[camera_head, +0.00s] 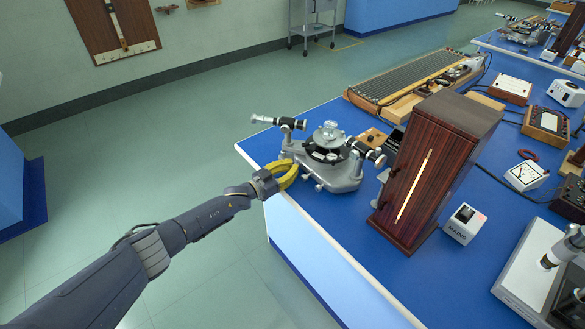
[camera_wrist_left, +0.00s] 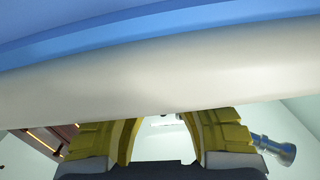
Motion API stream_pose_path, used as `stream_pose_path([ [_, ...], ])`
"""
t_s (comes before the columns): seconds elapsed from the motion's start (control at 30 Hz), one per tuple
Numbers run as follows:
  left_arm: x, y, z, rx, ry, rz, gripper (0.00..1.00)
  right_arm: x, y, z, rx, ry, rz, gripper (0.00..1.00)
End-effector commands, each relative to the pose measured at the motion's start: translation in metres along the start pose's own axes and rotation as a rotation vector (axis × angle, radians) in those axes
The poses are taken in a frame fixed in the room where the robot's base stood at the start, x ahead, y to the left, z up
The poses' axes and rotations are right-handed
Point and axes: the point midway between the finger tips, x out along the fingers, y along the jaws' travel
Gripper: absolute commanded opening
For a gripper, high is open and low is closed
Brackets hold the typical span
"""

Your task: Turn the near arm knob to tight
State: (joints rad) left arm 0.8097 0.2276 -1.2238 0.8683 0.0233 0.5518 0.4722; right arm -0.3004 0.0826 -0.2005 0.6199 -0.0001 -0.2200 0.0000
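The spectrometer (camera_head: 335,165) stands at the left corner of the blue bench. It has a grey base, a round central table and two black-and-silver tubes. My left gripper (camera_head: 292,171) has yellow fingers and is at the bench edge, close against the near left side of the base. In the left wrist view, its fingers (camera_wrist_left: 162,112) arch toward each other with a gap between their lower parts. A pale band hides their tips. I cannot make out the near arm knob or whether the fingers touch it. My right gripper is not in view.
A tall dark wooden box (camera_head: 437,165) stands right of the spectrometer, with a small white meter (camera_head: 464,224) beside it. A long ribbed instrument (camera_head: 420,78) lies behind. The blue bench (camera_head: 375,270) is bare at its near edge. Open floor lies to the left.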

Motion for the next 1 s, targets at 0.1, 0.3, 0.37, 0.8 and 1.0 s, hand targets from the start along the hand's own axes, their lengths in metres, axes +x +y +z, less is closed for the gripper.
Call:
stream_pose_path([
  [0.1,0.0012,-0.0007,-0.004,0.094,0.007,0.0,0.0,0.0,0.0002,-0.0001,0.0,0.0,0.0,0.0],
  [0.3,0.0016,-0.0006,-0.0047,0.15,0.008,0.0,0.0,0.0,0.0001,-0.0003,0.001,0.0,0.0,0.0],
  [0.37,0.0017,-0.0005,-0.0049,0.149,0.008,0.001,0.0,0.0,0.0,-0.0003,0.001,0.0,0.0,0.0],
  [0.8,0.0012,-0.0001,-0.0031,0.147,0.005,0.0,0.4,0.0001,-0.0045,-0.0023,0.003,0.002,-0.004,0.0],
  [1.0,0.0007,-0.0005,-0.0021,0.147,0.003,-0.001,0.43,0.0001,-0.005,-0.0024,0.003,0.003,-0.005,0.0],
])
